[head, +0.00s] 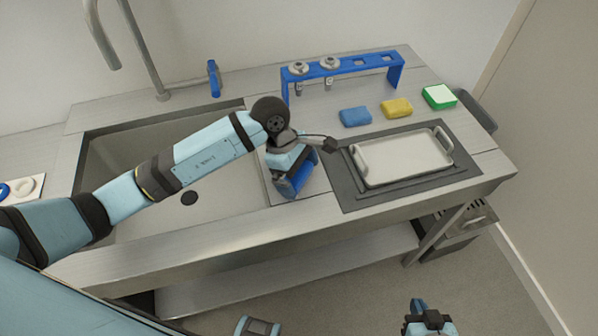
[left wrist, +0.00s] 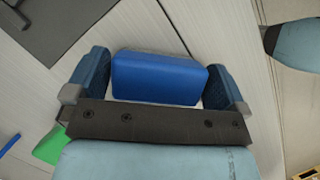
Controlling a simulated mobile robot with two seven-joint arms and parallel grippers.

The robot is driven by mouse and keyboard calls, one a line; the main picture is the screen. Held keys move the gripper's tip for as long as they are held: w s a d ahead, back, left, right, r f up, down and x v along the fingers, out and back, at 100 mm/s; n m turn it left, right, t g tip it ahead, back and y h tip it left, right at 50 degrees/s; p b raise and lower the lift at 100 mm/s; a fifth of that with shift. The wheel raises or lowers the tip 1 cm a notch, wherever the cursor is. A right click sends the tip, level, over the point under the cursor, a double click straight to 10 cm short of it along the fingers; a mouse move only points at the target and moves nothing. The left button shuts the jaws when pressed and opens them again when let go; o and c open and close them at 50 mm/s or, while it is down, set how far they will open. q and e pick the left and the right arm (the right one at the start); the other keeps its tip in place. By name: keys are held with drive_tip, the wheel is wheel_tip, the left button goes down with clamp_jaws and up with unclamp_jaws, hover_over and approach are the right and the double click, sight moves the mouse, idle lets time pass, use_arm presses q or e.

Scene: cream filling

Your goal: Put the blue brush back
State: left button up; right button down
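A bright blue block-shaped object (head: 298,182), probably the blue brush, is at the counter strip between sink and dark mat. In the left wrist view the blue object (left wrist: 157,78) lies between the two dark blue fingers of my left gripper (left wrist: 158,85). The fingers are spread about as wide as it and appear close to both its ends; whether they press on it cannot be told. The left gripper (head: 296,172) points down in the head view. My right gripper (head: 427,310) is low in front of the counter, partly cut off, with nothing visible in it.
A blue rack (head: 345,68) holding metal nozzles stands at the back. Blue (head: 355,117), yellow (head: 397,108) and green-white (head: 439,96) sponges lie before it. A light tray (head: 405,158) sits on the dark mat (head: 352,203). A slim blue object (head: 214,79) stands behind the sink (head: 115,215).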

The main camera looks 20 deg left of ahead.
use_arm(q)
drive_tip(key=shift+r, duration=0.3)
drive_tip(key=shift+a+r, duration=0.2)
drive_tip(key=shift+r, duration=0.1)
drive_tip(key=b+v, duration=0.1)
drive_tip(key=v, duration=1)
